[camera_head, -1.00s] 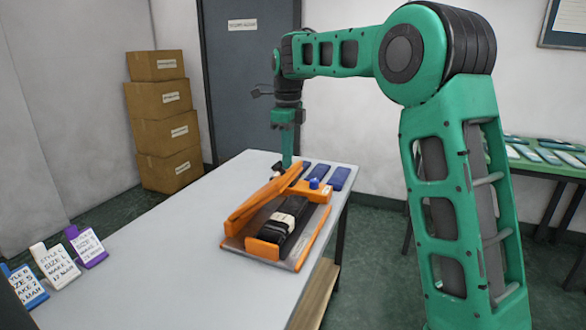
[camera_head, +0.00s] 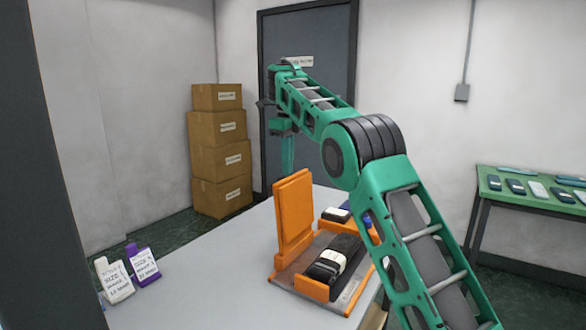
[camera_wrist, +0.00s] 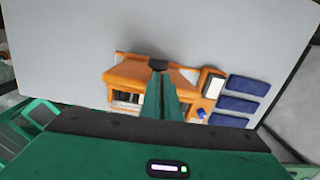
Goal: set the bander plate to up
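The bander plate (camera_head: 293,215) is an orange panel standing close to upright along the left side of the orange-framed machine (camera_head: 313,287) on the table. In the head view my gripper (camera_head: 287,172) points down just behind the plate's top edge. In the wrist view my gripper's two fingers (camera_wrist: 161,80) lie close together, seemingly shut, over orange parts of the machine (camera_wrist: 130,74). A dark piece (camera_wrist: 158,65) shows at the fingertips. I cannot tell whether the fingers touch the plate. The plate's far face is hidden in the head view.
A black carriage with a white band (camera_head: 328,265) lies in the machine. Blue slabs (camera_wrist: 240,104) lie beside it. Style cards (camera_head: 144,263) stand at the table's left. Stacked boxes (camera_head: 221,160) stand behind; a green table (camera_head: 535,190) is at right.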

